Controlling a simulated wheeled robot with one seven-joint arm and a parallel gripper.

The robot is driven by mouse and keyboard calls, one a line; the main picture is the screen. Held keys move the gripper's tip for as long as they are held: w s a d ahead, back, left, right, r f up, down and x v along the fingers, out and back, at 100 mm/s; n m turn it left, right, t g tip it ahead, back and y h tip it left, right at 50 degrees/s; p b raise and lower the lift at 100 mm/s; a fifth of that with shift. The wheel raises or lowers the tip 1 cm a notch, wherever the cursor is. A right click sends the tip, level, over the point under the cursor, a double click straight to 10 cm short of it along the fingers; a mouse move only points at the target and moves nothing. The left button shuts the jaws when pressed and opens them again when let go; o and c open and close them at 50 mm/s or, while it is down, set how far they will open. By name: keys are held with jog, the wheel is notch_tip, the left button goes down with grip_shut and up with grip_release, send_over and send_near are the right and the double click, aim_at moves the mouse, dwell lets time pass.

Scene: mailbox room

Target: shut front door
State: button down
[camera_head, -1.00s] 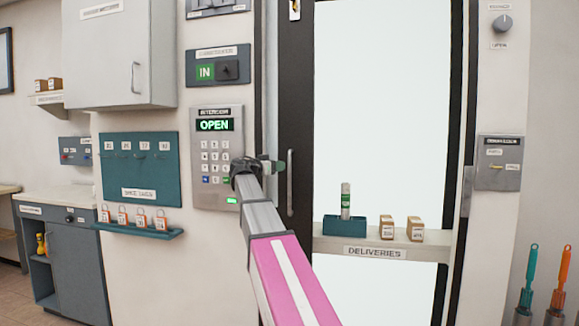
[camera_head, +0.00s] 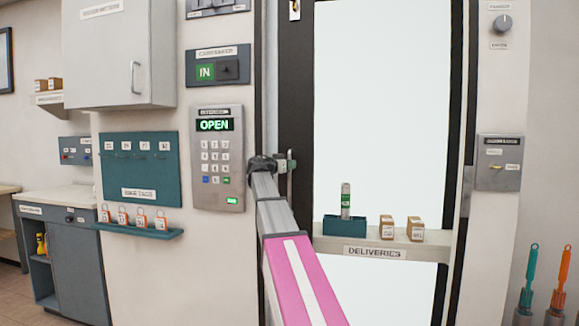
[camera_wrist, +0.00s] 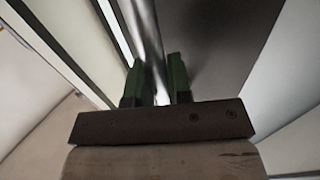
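The front door (camera_head: 297,110) is a dark-framed door with a large bright pane, at the middle right of the head view. Its slim vertical handle (camera_head: 290,188) is on the left dark stile. How far the door stands ajar is hard to tell. My gripper (camera_head: 286,162) is at the upper part of this handle. In the wrist view, the green fingertips (camera_wrist: 157,75) stand close together on either side of the silver handle bar (camera_wrist: 150,40) and look shut on it. My arm hides the lower left of the door.
A keypad (camera_head: 217,158) reading OPEN is on the wall just left of my gripper. A deliveries shelf (camera_head: 440,244) with a teal bin and small boxes crosses the pane. A teal key board (camera_head: 139,185) hangs farther left. Two brushes (camera_head: 532,275) stand at the lower right.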

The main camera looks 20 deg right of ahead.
jog(key=s+d, duration=1.1)
jog(key=d, duration=0.5)
jog(key=s+d, duration=1.2)
jog(key=d, duration=0.5)
jog(key=s+d, duration=1.1)
jog(key=d, duration=0.6)
jog(key=shift+s+d, duration=0.15)
jog(key=shift+d, duration=0.1)
jog(key=c, duration=1.1)
grip_release()
jog(key=shift+s+d, duration=0.1)
jog(key=shift+d, duration=0.05)
jog(key=v, duration=1)
jog(key=shift+s+a+f, duration=0.1)
jog(key=shift+a, duration=0.25)
